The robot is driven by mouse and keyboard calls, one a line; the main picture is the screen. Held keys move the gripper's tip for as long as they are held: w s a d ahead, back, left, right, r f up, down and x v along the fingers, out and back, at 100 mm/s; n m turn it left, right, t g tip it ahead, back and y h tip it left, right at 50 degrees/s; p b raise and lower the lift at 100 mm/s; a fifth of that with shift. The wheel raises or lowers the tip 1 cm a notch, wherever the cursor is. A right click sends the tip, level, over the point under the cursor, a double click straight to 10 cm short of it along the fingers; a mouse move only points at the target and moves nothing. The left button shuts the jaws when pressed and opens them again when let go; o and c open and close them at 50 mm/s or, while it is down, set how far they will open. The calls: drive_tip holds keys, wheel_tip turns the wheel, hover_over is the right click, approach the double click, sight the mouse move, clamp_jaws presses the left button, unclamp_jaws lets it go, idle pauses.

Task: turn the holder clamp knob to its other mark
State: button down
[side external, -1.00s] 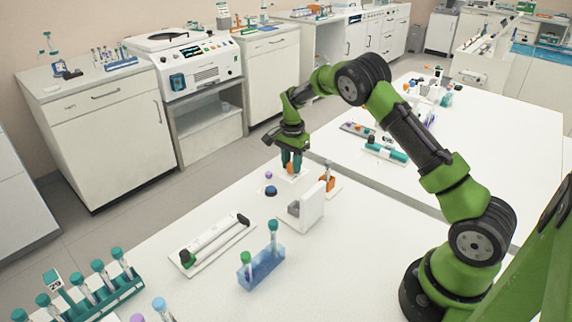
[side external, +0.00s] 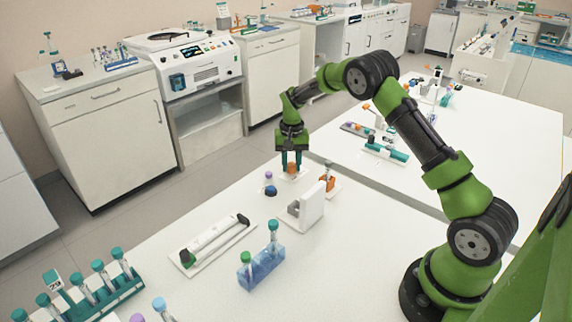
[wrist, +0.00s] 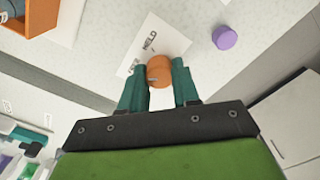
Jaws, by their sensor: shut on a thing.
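The holder clamp knob is an orange round knob (wrist: 159,72) on a small white plate (wrist: 172,43) at the far edge of the table. My gripper (side external: 291,165) points down over the knob (side external: 291,169) in the side view. In the wrist view my gripper (wrist: 159,84) has one teal finger on each side of the knob, shut on it. The knob's underside and part of its rim are hidden.
A purple-capped tube (side external: 268,177) stands close by in a dark blue base. An orange block (side external: 327,182) and a white upright holder (side external: 308,206) stand to the right and front. A blue rack (side external: 262,268) with tubes and a white plate with a rod (side external: 213,240) are nearer.

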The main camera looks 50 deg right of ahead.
sight(292, 163)
drive_tip(key=shift+r, duration=0.1)
idle(0.3)
drive_tip(key=c, duration=0.8)
unclamp_jaws()
wheel_tip(292, 163, up, 17)
drive_tip(key=shift+f, duration=0.1)
drive_tip(key=shift+d, duration=0.1)
